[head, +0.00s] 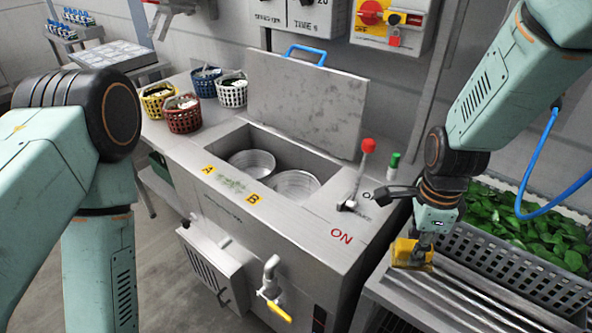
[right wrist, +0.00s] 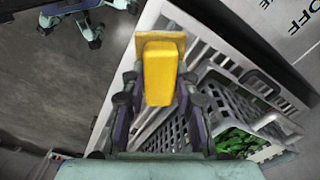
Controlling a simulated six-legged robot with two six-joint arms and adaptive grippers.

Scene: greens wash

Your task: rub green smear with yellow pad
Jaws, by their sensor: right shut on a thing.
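The green smear (head: 232,184) is a patch of small green flecks on the steel front ledge of the wash unit, between the yellow A and B labels. The yellow pad (head: 412,255) is in my right gripper (head: 428,240), over the slatted steel rack at the right, well away from the smear. In the right wrist view the pad (right wrist: 160,72) shows as a yellow block with a tan plate at its far end, between the two fingers. I cannot tell whether the pad touches the rack. My left arm fills the left side; its gripper is not in view.
The wash unit (head: 290,222) has two round metal baskets in its well and a raised lid (head: 310,100). A red-knobbed lever (head: 367,146) stands at its right.

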